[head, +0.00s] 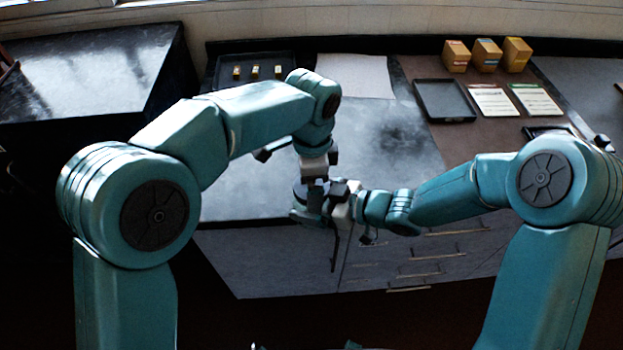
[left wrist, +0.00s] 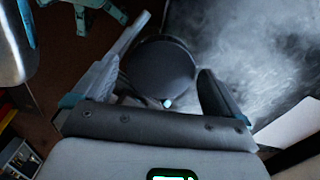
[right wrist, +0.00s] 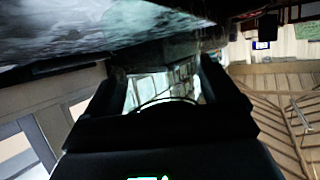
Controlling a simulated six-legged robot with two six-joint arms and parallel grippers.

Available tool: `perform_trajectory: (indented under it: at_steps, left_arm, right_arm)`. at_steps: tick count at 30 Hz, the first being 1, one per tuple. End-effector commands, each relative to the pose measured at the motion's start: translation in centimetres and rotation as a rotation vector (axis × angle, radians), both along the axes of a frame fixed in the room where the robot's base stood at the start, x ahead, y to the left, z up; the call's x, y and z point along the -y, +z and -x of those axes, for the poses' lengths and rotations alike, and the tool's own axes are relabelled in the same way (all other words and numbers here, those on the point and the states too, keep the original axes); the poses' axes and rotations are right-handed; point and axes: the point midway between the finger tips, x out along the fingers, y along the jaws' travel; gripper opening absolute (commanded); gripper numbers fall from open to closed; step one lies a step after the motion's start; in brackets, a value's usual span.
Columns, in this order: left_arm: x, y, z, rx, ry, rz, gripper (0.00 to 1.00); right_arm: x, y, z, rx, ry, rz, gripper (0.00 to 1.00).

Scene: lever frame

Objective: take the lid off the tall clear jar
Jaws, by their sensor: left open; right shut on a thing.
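The tall clear jar (right wrist: 165,88) stands between the fingers of my right gripper (right wrist: 162,78) in the right wrist view, and that gripper is shut on it. Its round dark lid (left wrist: 162,68) shows from above in the left wrist view. My left gripper (left wrist: 166,78) is open, with one finger on each side of the lid. I cannot tell whether the fingers touch it. In the head view my left gripper (head: 314,175) points down over my right gripper (head: 332,203), near the counter's front edge. The two grippers hide most of the jar there.
A black tray (head: 283,84) with several small brass pieces lies at the back. A white sheet (head: 355,76) is beside it. An empty black tray (head: 443,101), yellow boxes (head: 487,55) and printed cards (head: 536,100) are at the right. The counter's middle (head: 385,140) is clear.

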Motion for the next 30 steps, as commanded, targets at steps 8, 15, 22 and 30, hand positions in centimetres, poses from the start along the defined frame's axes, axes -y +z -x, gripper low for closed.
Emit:
perform_trajectory:
  at_steps: [8, 15, 22, 30]
  left_arm:
    - [0.1, 3.8, -0.1, 0.004, -0.001, 0.003, 1.0]
    - [0.0, 4.3, 0.1, -0.003, -0.092, -0.001, 1.0]
    - [-0.4, 5.4, 0.2, -0.022, -0.522, -0.002, 1.0]
    - [-0.2, 7.4, 0.0, -0.01, -0.838, 0.007, 1.0]
  right_arm:
    - [0.0, 0.0, 0.0, 0.001, 0.001, -0.001, 0.03]
    - [0.0, 0.0, 0.0, 0.001, 0.001, -0.001, 0.03]
    - [0.0, 0.1, 0.0, 0.001, 0.001, -0.001, 0.03]
    - [0.0, 0.0, 0.0, 0.001, 0.001, -0.001, 0.03]
